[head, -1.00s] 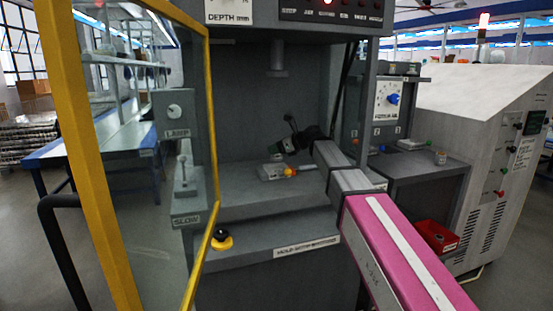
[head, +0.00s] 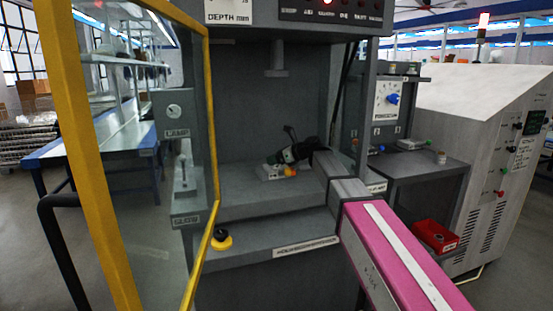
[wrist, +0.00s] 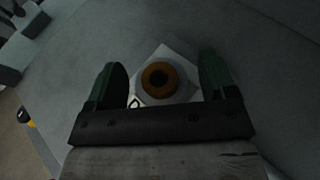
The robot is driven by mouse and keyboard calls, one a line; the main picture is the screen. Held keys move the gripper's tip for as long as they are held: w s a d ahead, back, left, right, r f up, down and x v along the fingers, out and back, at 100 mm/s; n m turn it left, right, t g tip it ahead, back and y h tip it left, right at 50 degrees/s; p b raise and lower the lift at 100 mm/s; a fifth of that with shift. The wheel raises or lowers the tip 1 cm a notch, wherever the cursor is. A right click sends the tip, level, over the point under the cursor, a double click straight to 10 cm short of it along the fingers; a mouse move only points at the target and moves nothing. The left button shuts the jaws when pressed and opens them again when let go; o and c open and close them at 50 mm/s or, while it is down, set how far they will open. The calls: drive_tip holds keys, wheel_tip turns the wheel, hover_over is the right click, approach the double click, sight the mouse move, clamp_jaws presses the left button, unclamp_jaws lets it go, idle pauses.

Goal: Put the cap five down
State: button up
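My gripper (wrist: 160,70) is open in the wrist view, one dark green finger on each side of an orange-brown ring-shaped piece (wrist: 160,80) with a dark centre. Gaps show between both fingers and that piece, so nothing is held. The piece sits on a pale, square-cornered block (wrist: 178,56). In the head view, my gripper (head: 277,162) is low over the same pale block (head: 266,174), inside the press, and partly hides it. A bit of orange (head: 290,170) shows beside the gripper. No marking readable as "five" shows, and I cannot tell if the orange piece is the cap.
The grey press bed (head: 235,191) around the block is mostly bare. A press ram (head: 277,62) hangs above. The yellow-framed glass door (head: 212,130) stands open at left. A yellow-and-black button (head: 221,240) is on the front ledge. A red bin (head: 436,237) is at right.

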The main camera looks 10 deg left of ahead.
drive_tip(key=shift+r, duration=0.15)
drive_tip(key=v, duration=1.2)
drive_tip(key=shift+s, duration=0.1)
